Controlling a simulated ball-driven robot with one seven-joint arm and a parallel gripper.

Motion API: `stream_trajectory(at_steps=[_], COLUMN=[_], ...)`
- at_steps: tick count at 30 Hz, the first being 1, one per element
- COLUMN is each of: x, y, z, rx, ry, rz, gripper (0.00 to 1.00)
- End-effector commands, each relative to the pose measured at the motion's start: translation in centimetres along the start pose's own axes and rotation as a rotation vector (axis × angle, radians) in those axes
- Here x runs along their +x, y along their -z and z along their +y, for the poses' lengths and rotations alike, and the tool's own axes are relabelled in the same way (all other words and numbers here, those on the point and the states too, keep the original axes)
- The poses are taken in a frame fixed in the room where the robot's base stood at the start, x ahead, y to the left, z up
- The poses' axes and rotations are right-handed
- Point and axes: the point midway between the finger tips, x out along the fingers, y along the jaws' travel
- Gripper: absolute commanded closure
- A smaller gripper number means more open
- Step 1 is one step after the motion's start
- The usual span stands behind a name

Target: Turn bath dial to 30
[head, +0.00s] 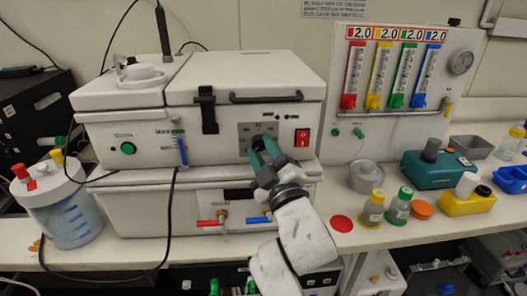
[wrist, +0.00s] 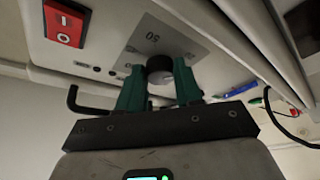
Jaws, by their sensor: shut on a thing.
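The bath dial is a black round knob on a grey scale plate (head: 244,133) on the front of the white bath unit (head: 215,144). In the wrist view the dial (wrist: 159,66) sits between the green fingertips of my gripper (wrist: 158,74). My gripper (head: 264,147) is shut on the dial, coming from the lower right in the head view. An upside-down mark that looks like 50 shows on the plate in the wrist view. The pointer and the set value cannot be read. My fingers hide much of the dial in the head view.
A red rocker switch (head: 302,137) is right of the dial. A black handle (head: 266,97) lies above it. Red and blue taps (head: 257,218) are below. Capped bottles (head: 372,209) and a white jar (head: 62,207) stand on the bench.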

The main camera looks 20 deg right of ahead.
Motion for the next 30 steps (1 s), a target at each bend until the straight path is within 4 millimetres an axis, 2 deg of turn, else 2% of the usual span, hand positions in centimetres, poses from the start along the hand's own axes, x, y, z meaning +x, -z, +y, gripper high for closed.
stream_trajectory(at_steps=[11,30], x=[-0.2,-0.2], y=[-0.4,-0.4], z=[-0.7,-1.2], rx=[0.075,0.453], ry=[-0.032,-0.188], rz=[0.002,0.003], gripper=[0.96,0.96])
